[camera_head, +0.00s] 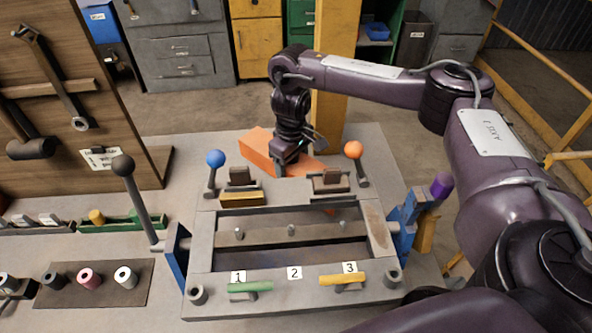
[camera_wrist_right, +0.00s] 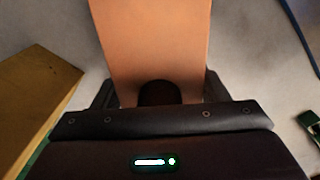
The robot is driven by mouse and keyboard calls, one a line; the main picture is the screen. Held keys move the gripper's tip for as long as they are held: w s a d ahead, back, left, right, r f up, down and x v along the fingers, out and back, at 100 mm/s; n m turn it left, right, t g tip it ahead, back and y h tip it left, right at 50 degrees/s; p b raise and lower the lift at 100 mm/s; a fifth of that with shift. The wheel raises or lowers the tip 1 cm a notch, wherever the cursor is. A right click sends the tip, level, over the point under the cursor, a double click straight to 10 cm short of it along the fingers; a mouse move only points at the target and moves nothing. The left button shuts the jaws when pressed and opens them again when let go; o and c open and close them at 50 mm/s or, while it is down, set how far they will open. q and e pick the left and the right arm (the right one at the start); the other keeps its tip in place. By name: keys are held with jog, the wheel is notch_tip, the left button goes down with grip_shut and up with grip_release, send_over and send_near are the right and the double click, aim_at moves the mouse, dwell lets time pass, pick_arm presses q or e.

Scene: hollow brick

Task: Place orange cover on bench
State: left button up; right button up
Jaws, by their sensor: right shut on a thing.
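The orange cover (camera_head: 258,147) is a flat orange piece at the back of the grey bench (camera_head: 372,148), behind the metal fixture. My right gripper (camera_head: 290,166) reaches down over it from above and is shut on it, hiding part of its middle. In the right wrist view the cover (camera_wrist_right: 150,45) extends away from between the fingers of the gripper (camera_wrist_right: 158,95). I cannot tell whether the cover touches the bench. My left gripper is not in view.
The fixture (camera_head: 205,255) has an open rectangular recess with several pins, number labels, and blue and orange ball levers (camera_head: 215,160) (camera_head: 353,151). A tall black-knobbed lever (camera_head: 134,195) stands left. A wooden tool board (camera_head: 75,85) stands at the left.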

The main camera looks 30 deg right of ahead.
jog(key=shift+s+d, duration=0.15)
jog(key=shift+d, duration=0.25)
jog(key=shift+s+d+f, duration=0.1)
jog(key=shift+f, duration=0.2)
notch_tip(320, 180, down, 2)
jog(key=shift+f+b, duration=0.25)
jog(key=shift+b, duration=0.35)
jog(key=shift+f, duration=0.25)
jog(key=o, duration=1.1)
jog(key=shift+f, duration=0.1)
notch_tip(320, 180, up, 12)
jog(key=p, duration=0.4)
